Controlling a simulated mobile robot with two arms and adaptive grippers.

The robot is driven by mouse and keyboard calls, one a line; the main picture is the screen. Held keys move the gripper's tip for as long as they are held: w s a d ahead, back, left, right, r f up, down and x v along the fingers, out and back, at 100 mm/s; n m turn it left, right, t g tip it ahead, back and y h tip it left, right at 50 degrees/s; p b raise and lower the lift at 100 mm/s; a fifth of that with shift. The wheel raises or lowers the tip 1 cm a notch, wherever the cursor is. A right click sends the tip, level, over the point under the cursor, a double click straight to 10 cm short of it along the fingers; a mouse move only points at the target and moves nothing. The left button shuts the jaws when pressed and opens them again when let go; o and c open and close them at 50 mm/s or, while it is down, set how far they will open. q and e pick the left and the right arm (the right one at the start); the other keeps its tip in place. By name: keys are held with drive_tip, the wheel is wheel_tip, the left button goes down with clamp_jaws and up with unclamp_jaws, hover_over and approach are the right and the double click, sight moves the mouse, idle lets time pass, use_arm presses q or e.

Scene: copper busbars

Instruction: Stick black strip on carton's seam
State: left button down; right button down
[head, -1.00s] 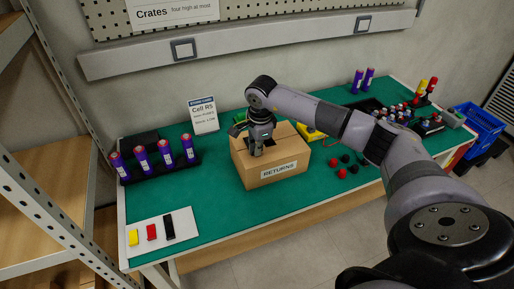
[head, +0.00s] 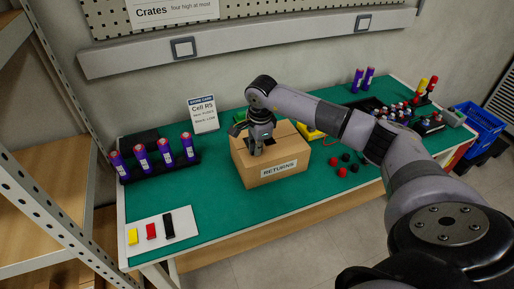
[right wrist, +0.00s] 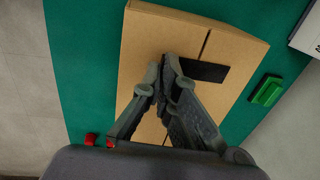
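The closed brown carton (head: 250,171), labelled RETURNS, stands on the green bench mat. In the right wrist view its top (right wrist: 150,35) has a dark seam (right wrist: 205,42) along it. A black strip (right wrist: 208,72) lies on the carton top, crossing the seam. My right gripper (head: 258,148) is over the carton top. In the right wrist view its fingertips (right wrist: 163,68) are together beside one end of the strip; whether they touch it is unclear. Another black piece (head: 168,226) lies on a white card at front left. My left gripper is not in view.
The white card (head: 140,224) also holds a yellow and a red piece. Purple cylinders (head: 165,153) stand in a rack behind it, and a sign (head: 203,115) stands at the back. Red and black caps (head: 343,173) lie right of the carton. The mat left of the carton is clear.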

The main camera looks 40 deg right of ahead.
drive_tip(key=shift+s+f, duration=0.1)
drive_tip(key=shift+f, duration=0.1)
idle(0.6)
drive_tip(key=c, duration=2.3)
unclamp_jaws()
drive_tip(key=o, duration=0.6)
drive_tip(key=r, duration=0.4)
drive_tip(key=s+r, duration=0.1)
drive_tip(key=r, duration=0.7)
drive_tip(key=shift+s+a, duration=0.2)
drive_tip(key=shift+s, duration=0.05)
